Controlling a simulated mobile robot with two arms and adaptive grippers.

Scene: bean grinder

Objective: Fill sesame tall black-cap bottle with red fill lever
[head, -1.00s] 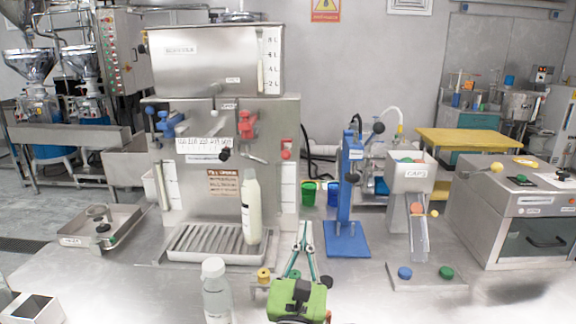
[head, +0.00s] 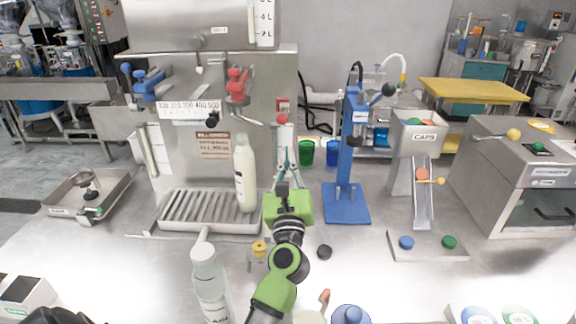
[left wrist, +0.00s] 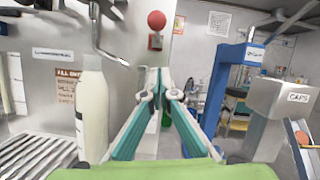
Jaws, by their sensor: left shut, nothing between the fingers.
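A tall pale cream bottle (head: 245,175) stands upright at the right end of the drip tray (head: 170,222), below the red fill lever (head: 238,82). It looks full of cream-coloured liquid; no cap shows on it. It also shows in the left wrist view (left wrist: 93,110). My left gripper (head: 285,160) is shut and empty, apart from the bottle and to its right, in front of the machine. In the left wrist view its fingertips (left wrist: 160,85) meet in the middle, below the red knob (left wrist: 156,20). A small black cap (head: 324,252) lies on the table. My right gripper is not in view.
A clear, pale bottle (head: 210,285) stands at the front of the table. A blue lever (head: 147,82) is on the machine's left. A blue press (head: 347,160) and the caps dispenser (head: 415,140) stand to the right. A small yellow item (head: 259,249) lies before the tray.

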